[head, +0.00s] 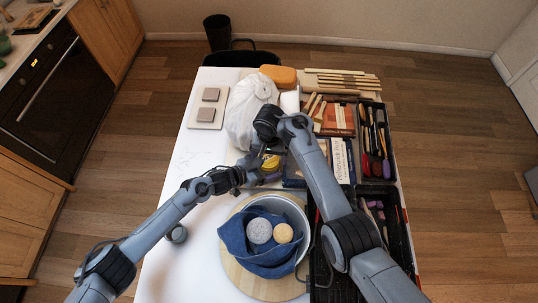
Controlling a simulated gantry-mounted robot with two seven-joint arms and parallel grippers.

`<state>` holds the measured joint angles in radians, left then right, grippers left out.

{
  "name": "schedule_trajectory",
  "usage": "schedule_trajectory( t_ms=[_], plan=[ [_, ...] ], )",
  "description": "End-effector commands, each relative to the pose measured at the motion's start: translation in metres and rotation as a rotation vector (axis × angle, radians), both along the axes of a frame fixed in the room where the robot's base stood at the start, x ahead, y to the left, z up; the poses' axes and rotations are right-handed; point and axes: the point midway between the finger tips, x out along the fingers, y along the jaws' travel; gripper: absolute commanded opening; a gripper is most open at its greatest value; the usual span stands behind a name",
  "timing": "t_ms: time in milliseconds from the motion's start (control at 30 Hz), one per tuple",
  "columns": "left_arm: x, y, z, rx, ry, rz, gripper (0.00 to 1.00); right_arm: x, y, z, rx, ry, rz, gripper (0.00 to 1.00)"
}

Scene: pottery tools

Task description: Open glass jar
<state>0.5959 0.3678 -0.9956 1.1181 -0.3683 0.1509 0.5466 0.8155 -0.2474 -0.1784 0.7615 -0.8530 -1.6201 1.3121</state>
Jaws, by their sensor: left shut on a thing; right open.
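A small jar-like thing with yellow showing (271,164) stands on the white table, just beyond the wooden board; I take it for the glass jar. It is small and partly covered by my grippers, so its lid is not clear. My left gripper (257,168) comes in from the left and is shut on its side. My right gripper (270,146) is open, pointing down over or just behind the jar. Its fingertips are hard to make out, and I cannot tell whether they touch the lid.
A bowl (296,209) with a blue cloth and two round pieces stands on a round wooden board (240,275) in front. A white bag (240,112) stands behind. Black tool trays (398,215) fill the right side. The white table's left part (196,158) is mostly clear.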

Motion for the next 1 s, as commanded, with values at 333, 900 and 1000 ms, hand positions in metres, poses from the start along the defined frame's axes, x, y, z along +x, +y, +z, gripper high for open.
schedule_trajectory(
  t_ms=[333, 900, 1000],
  plan=[
    [-0.001, -0.001, -0.001, 0.002, 0.001, -0.002, 0.03, 0.000, 0.005, 0.029, 0.009, -0.005, 0.003, 1.00],
    [-0.001, -0.001, -0.001, 0.002, 0.001, -0.002, 1.00, -0.001, 0.002, 0.045, 0.003, 0.000, 0.001, 1.00],
    [-0.001, -0.001, -0.001, 0.001, 0.000, -0.002, 1.00, -0.001, 0.002, 0.045, 0.003, 0.000, 0.001, 1.00]
  ],
)
